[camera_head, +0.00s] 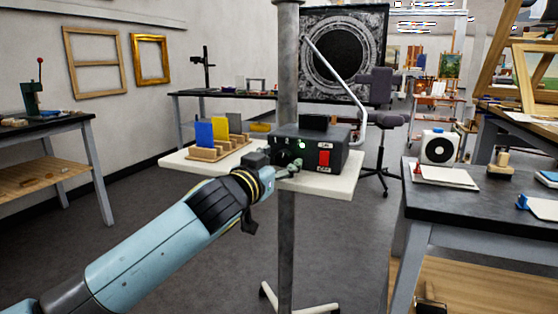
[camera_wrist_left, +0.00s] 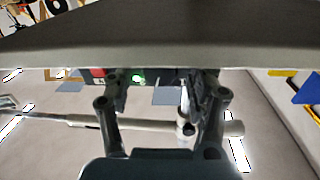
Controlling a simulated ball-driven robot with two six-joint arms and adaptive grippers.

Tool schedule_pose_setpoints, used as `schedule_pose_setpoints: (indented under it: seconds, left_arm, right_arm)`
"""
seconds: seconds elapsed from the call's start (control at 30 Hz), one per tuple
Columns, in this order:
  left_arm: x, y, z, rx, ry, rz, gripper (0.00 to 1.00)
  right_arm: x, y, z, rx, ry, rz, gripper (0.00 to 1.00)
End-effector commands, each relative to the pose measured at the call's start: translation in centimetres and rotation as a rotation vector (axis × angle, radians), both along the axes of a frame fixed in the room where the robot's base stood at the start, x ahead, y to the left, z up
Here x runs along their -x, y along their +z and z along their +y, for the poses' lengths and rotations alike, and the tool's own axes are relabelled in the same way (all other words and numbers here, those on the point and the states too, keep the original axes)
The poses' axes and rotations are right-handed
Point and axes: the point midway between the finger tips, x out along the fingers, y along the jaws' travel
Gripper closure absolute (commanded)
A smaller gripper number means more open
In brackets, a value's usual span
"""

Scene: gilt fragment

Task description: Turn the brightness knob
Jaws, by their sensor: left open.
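A dark box (camera_head: 328,146) with a green light and a red switch (camera_head: 323,158) stands on a pale tray-like top (camera_head: 335,182). A dark round part (camera_head: 287,157) on the left of its front looks like the brightness knob, partly hidden by my gripper. My left gripper (camera_head: 288,170) is open, close in front of the box's left part; I cannot tell whether it touches. In the left wrist view its fingers (camera_wrist_left: 157,84) stand apart, with the green light (camera_wrist_left: 137,78) and the red switch (camera_wrist_left: 97,73) beyond them. My right gripper is not in view.
A wooden rack (camera_head: 215,152) with blue and yellow plates stands left of the box. A grey column (camera_head: 287,80) rises beside the box. A dark bench (camera_head: 470,200) with small items stands at the right. The floor at the left is clear.

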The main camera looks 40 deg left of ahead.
Motion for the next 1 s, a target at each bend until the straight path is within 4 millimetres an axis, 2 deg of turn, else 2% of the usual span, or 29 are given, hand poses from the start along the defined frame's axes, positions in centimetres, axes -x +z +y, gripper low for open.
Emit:
schedule_pose_setpoints:
  seconds: [0.27,0.37,0.7,1.0]
  left_arm:
    - [-0.25,0.0,0.03,0.001,0.0,0.0,0.42]
    - [-0.24,-0.01,0.03,0.0,0.0,0.0,0.52]
    - [-0.22,-0.01,0.04,0.0,0.0,0.0,0.97]
    - [-0.22,0.13,0.04,-0.04,0.0,0.01,0.97]
  right_arm:
    - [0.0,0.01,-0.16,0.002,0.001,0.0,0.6]
    - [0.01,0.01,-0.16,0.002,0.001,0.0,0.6]
    - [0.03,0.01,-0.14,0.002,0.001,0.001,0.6]
    - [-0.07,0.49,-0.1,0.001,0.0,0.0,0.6]
